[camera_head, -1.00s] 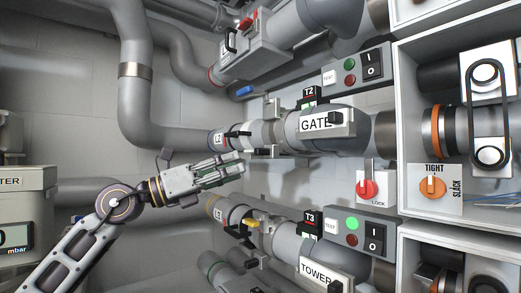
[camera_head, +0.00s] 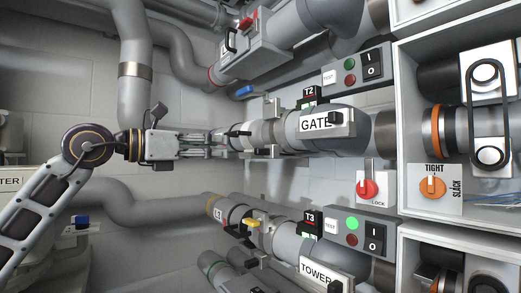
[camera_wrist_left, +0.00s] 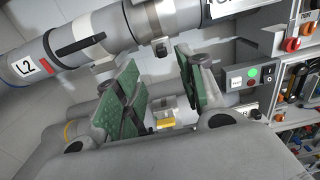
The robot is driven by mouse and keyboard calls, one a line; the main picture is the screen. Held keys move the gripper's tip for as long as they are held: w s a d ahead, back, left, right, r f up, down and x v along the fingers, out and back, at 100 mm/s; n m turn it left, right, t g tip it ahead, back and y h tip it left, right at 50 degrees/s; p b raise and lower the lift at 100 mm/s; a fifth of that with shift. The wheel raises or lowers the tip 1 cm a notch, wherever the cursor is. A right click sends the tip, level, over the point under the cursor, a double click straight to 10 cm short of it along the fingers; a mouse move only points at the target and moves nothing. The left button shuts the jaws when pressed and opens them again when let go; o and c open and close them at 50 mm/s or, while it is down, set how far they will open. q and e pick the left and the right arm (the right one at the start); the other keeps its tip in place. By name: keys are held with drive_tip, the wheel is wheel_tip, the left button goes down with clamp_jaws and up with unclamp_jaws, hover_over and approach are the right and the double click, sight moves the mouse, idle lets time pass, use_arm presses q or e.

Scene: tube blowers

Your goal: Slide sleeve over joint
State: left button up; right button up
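The L2 line runs across the middle of the head view to the GATE blower (camera_head: 316,124). A grey collar with a black handle (camera_head: 238,133), apparently the sleeve, sits around this pipe. It also shows at the upper left in the left wrist view (camera_wrist_left: 92,30), beside the L2 label. A lighter clamped section (camera_head: 266,134), possibly the joint, lies right of it. My left gripper (camera_head: 222,145) points right and overlaps the L2 pipe in the head view. In the wrist view its green-padded fingers (camera_wrist_left: 158,85) are apart with nothing between them; the pipe passes beyond them. My right gripper is out of view.
The L3 line (camera_head: 222,211) with a yellow handle (camera_head: 250,223) runs below, to the TOWER blower (camera_head: 322,272). A switch box (camera_head: 358,69), a red LOCK knob (camera_head: 367,188) and a TIGHT/SLACK knob (camera_head: 432,187) are at right. A large vertical pipe (camera_head: 135,40) stands at left.

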use_arm(q)
drive_tip(key=shift+d, duration=0.1)
drive_tip(key=p, duration=0.4)
approach(268, 147)
drive_tip(key=x, duration=0.5)
drive_tip(key=shift+d, duration=0.2)
drive_tip(key=shift+x, duration=1)
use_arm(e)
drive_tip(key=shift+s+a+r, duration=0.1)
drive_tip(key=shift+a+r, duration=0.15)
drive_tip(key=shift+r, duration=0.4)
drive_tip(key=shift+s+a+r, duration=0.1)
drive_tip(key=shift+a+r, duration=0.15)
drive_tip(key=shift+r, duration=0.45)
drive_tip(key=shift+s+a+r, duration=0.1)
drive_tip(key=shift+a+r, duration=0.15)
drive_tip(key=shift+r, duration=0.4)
use_arm(q)
drive_tip(key=shift+w+f, duration=0.1)
drive_tip(key=shift+f, duration=0.05)
